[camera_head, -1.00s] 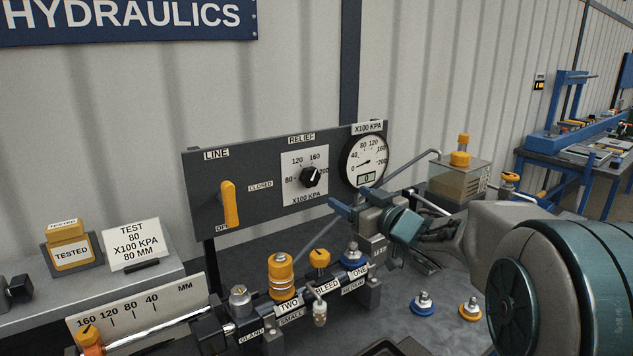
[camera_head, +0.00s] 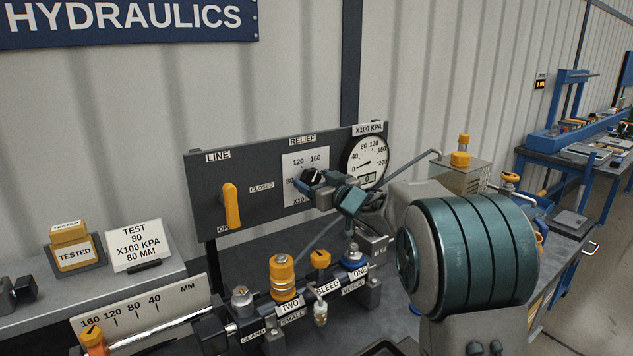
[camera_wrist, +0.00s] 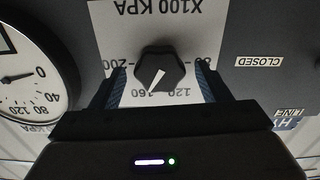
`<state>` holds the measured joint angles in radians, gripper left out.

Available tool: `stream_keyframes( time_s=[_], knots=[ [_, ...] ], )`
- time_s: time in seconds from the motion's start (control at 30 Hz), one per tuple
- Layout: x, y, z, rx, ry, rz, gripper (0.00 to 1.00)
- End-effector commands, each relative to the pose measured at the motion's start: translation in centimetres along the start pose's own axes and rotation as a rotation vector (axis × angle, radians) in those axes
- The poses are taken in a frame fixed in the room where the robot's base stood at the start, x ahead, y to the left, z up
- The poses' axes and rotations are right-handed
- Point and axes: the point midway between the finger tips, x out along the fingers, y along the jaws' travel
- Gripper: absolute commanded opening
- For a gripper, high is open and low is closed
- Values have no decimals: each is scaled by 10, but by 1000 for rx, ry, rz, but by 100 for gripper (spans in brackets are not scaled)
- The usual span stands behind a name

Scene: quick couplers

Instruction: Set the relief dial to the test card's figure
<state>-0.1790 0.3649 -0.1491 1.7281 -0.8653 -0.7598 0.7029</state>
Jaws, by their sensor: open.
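The relief dial's black knob (camera_wrist: 160,70) sits on a white scale plate (camera_head: 297,165) marked 80, 120, 160 and 200. In the wrist view, which is upside down, its white pointer aims near 160. My gripper (camera_wrist: 162,80) is open, with one finger on each side of the knob and visible gaps between. In the head view my gripper (camera_head: 313,186) is at the dial and covers its lower part. The test card (camera_head: 138,245) stands on the left shelf and reads TEST, 80 X100 KPA, 80 MM.
The gauge (camera_head: 365,160) is right of the dial, needle near 0. The yellow line lever (camera_head: 231,205) is to the left, handle hanging down. Below are the cylinder's couplers, including coupler two (camera_head: 282,275) and the bleed knob (camera_head: 320,260).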

Motion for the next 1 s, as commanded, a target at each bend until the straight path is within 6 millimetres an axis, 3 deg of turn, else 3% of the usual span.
stream_keyframes(
  time_s=[0.17, 0.3, 0.33, 0.67, 1.0],
  knots=[
    [0, 0, 0, 0, 0, 0, 67],
    [0, 0, 0, 0, 0, 0, 28],
    [0, 0, 0, 0, 0, 0, 25],
    [0, 0, 1, -33, -1, -1, 25],
    [0, 0, 4, -245, 0, 0, 25]
  ],
)
